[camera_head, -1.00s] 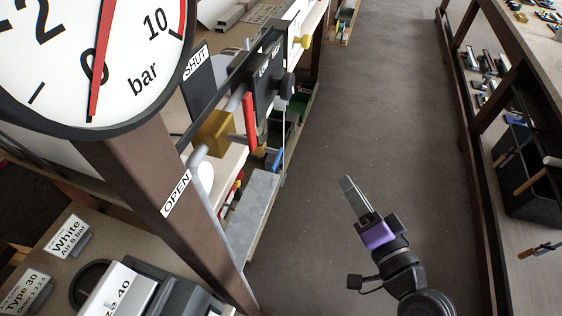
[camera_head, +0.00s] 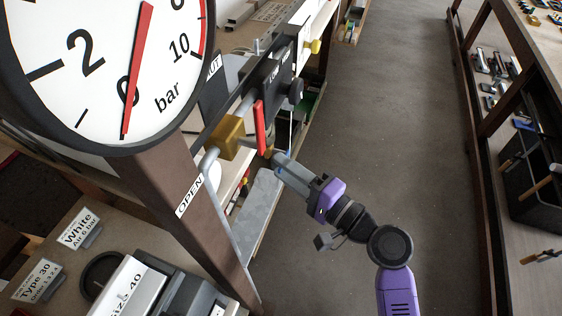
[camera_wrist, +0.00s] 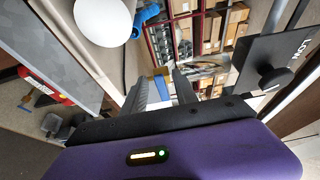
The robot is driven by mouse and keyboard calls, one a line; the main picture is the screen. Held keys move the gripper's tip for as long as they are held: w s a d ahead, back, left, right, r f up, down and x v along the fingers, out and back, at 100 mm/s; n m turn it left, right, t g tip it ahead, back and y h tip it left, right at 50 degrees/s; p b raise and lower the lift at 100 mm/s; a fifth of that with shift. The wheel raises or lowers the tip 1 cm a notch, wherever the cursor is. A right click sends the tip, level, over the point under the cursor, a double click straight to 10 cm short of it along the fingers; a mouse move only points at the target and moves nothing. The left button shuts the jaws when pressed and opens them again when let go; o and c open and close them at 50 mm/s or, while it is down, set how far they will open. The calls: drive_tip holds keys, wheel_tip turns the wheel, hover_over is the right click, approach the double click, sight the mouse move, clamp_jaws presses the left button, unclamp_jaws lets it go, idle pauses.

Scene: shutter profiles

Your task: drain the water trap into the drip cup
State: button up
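Behind the red lever (camera_head: 259,127), under the black panel, is a dark shape, perhaps the water trap; the lever partly hides it. A small brass fitting (camera_head: 268,153) shows at its lower end. My gripper (camera_head: 280,162) is just right of and below that fitting, pointing up and left. In the wrist view my gripper (camera_wrist: 163,88) has its two grey fingers apart, with a small yellow and blue part (camera_wrist: 161,80) showing between or beyond them. I cannot tell whether they touch it. I cannot make out the drip cup for sure.
A pressure gauge (camera_head: 100,60) fills the upper left, its needle near 0. A brass valve block (camera_head: 227,136) and black knob (camera_head: 295,91) are close by. A white ball-like thing (camera_wrist: 103,20) stands near my fingers. The aisle (camera_head: 400,110) is clear.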

drive_tip(key=shift+w+a, duration=0.45)
drive_tip(key=shift+a, duration=0.1)
clamp_jaws()
drive_tip(key=shift+f+b, duration=0.15)
drive_tip(key=shift+b, duration=0.15)
drive_tip(key=w+f+n+g+y+b, duration=0.1)
drive_tip(key=n+b, duration=0.6)
drive_tip(key=b, duration=0.8)
drive_tip(key=w+f+n+g+y+b, duration=0.1)
drive_tip(key=n+y+b, duration=0.2)
drive_tip(key=b, duration=1.2)
drive_tip(key=w+d+f+n+g+y+b, duration=0.1)
drive_tip(key=n+y+b, duration=0.2)
drive_tip(key=n+b, duration=0.7)
drive_tip(key=shift+d+f+n+b, duration=0.1)
drive_tip(key=shift+f+n+b, duration=0.2)
drive_tip(key=shift+b, duration=2.3)
drive_tip(key=shift+w+r+n+g+b, duration=0.1)
drive_tip(key=shift+r+n+g+b, duration=0.05)
drive_tip(key=shift+n+g+b, duration=0.15)
